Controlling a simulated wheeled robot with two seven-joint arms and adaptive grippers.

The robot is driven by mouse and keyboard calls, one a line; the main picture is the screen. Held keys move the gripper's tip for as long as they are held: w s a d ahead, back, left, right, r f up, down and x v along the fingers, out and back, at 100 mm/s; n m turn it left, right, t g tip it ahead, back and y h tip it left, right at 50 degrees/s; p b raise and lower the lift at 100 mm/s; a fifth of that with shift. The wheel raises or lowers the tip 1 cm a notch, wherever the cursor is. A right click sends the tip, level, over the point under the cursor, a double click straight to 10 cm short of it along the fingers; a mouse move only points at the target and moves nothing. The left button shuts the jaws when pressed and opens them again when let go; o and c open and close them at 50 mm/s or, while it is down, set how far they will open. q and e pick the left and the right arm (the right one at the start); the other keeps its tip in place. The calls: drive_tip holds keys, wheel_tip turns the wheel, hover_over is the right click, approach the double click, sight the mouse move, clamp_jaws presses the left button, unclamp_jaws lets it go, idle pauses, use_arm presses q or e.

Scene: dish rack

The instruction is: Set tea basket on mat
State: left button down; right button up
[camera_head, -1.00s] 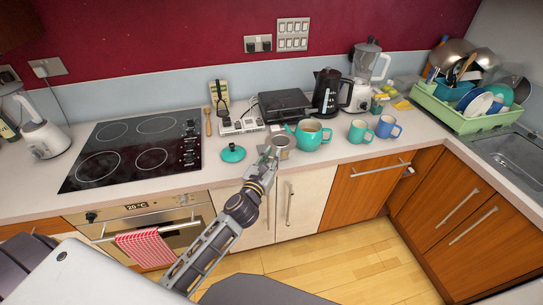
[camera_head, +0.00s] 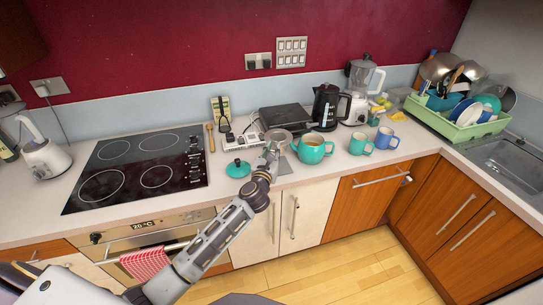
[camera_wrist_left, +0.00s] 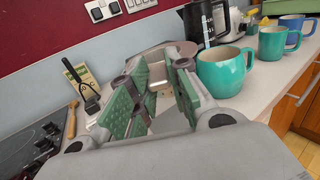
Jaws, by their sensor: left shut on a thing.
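My left gripper (camera_head: 272,153) is shut on the grey metal tea basket (camera_head: 279,136) and holds it at the counter, left of the teal teapot (camera_head: 312,149). In the left wrist view the basket (camera_wrist_left: 162,80) shows between the green-padded fingers (camera_wrist_left: 155,95), which partly cover it. A flat grey patch that looks like the mat (camera_head: 285,169) shows on the counter beside the gripper, partly hidden by the arm. I cannot tell whether the basket touches anything below. The teapot (camera_wrist_left: 225,72) stands open, right of the fingers. My right gripper is not in view.
The teal lid (camera_head: 238,168) lies left of the gripper. A teal mug (camera_head: 360,145) and a blue mug (camera_head: 387,138) stand right of the teapot. The hob (camera_head: 135,172) is left.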

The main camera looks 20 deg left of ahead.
use_arm(q)
drive_tip(key=shift+n+y, duration=0.3)
drive_tip(key=shift+y, duration=0.1)
drive_tip(key=f, duration=0.2)
drive_tip(key=w+f, duration=0.1)
drive_tip(key=f, duration=0.1)
drive_tip(key=shift+w+a, duration=0.15)
drive_tip(key=shift+a, duration=0.05)
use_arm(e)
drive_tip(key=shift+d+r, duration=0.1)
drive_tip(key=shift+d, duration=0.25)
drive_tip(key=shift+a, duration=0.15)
